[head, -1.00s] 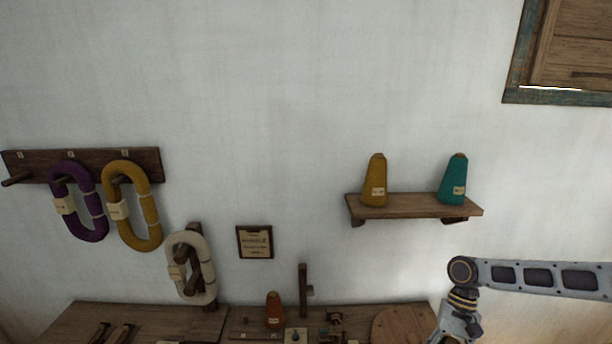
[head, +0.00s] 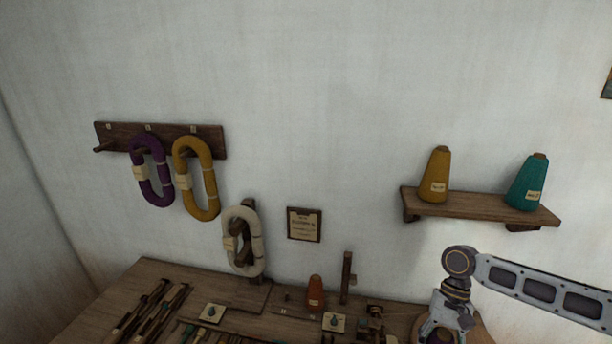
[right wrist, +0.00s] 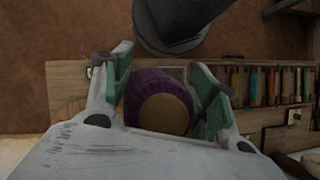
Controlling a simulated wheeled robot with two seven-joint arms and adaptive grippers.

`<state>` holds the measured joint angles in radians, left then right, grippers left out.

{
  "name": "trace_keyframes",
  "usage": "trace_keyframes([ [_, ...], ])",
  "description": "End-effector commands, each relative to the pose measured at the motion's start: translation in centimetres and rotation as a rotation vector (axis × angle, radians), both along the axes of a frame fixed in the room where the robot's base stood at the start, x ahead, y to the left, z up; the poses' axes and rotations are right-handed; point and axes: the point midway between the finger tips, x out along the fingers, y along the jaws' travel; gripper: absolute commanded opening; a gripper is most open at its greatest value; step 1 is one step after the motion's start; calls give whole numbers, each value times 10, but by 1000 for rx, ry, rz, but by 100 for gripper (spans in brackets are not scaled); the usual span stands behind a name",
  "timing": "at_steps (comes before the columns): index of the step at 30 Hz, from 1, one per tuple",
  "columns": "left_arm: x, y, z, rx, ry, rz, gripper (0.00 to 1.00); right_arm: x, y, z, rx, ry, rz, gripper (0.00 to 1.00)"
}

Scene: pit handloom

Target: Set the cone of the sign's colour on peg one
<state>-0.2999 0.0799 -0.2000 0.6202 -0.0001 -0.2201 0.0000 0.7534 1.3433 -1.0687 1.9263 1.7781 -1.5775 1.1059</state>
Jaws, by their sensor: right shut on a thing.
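My right gripper (right wrist: 162,95) is shut on a purple cone (right wrist: 148,84) with a tan top, seen from above between the green-padded fingers. In the head view my right gripper (head: 441,322) is at the bottom edge, low over the bench's right part; the cone is hardly visible there. A small framed sign (head: 304,224) hangs on the wall; its writing is too small to read. An orange cone (head: 316,292) stands upright on the bench. A mustard cone (head: 436,176) and a teal cone (head: 527,183) stand on the wall shelf. My left gripper is out of view.
A wall rack (head: 112,134) has a bare peg at its left end and holds a purple hank (head: 164,182) and a mustard hank (head: 209,187). A cream hank (head: 257,245) hangs lower. Tools crowd the bench (head: 140,282). A dark post (head: 346,275) stands near the orange cone.

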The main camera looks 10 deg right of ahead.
Motion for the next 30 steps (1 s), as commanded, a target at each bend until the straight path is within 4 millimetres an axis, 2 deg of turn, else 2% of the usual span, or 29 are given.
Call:
trace_keyframes([
  [17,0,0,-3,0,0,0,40,48,58,36,2,-5,135,13],
  [30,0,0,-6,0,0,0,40,86,99,84,0,-5,224,13],
])
